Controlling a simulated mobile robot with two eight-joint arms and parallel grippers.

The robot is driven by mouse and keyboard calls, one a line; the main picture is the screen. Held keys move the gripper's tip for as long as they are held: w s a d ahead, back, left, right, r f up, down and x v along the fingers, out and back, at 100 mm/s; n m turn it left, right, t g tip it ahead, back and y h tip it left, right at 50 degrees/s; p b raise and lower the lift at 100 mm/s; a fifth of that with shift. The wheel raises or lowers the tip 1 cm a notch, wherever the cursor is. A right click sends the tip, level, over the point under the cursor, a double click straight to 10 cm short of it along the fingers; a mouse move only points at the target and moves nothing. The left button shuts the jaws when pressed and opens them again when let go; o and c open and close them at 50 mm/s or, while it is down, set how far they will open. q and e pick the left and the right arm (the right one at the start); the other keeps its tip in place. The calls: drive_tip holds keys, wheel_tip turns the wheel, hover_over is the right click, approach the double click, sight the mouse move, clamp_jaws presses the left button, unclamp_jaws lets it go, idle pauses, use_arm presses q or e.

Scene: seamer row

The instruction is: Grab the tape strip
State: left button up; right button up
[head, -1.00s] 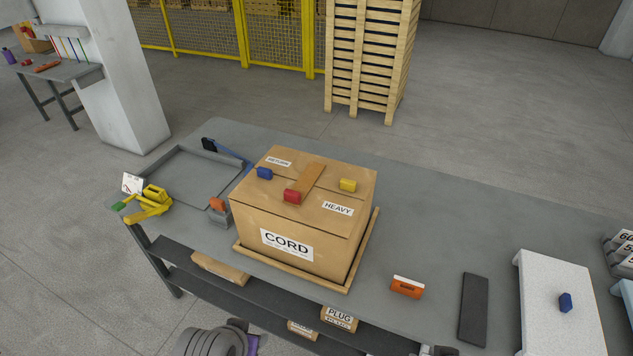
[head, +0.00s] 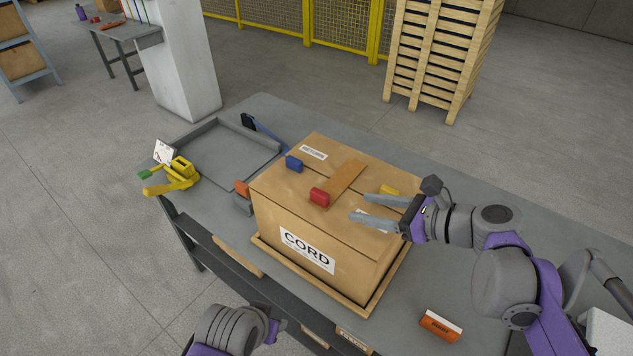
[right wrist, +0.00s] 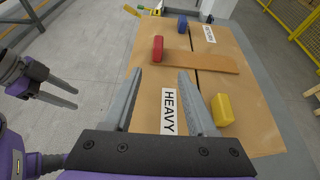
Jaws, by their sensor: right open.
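An orange-brown tape strip (head: 348,176) lies flat on top of the closed cardboard box (head: 280,212), across its seam. A red block (head: 320,198) sits at the strip's near end. My right gripper (head: 359,207) is open and empty above the box top, right of the red block. In the right wrist view the red block (right wrist: 158,48) lies just beyond and between the open fingertips (right wrist: 161,72), and the strip (right wrist: 200,61) runs off to the right. My left gripper (right wrist: 76,98) shows at the left edge there, fingers apart and empty, off the box.
A blue block (head: 293,164) and a yellow block (head: 389,190) sit on the box top. The box stands in a shallow wooden tray (head: 308,297) on the grey table (head: 440,285). A yellow tool (head: 178,178) and an orange-and-white item (head: 441,325) are on the table.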

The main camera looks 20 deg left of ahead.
sight(329, 197)
drive_tip(key=shift+w+a, duration=0.25)
drive_tip(key=shift+a, duration=0.1)
drive_tip(key=x, duration=0.5)
drive_tip(key=shift+s+a+r, duration=0.1)
drive_tip(key=shift+a, duration=0.05)
drive_tip(key=shift+a+r+x, duration=0.1)
drive_tip(key=shift+r+x, duration=0.1)
drive_tip(key=shift+x, duration=1.15)
drive_tip(key=shift+a+r+x, duration=0.1)
drive_tip(key=shift+r+x, duration=0.1)
drive_tip(key=shift+x, duration=1.2)
drive_tip(key=shift+s, duration=0.15)
clamp_jaws()
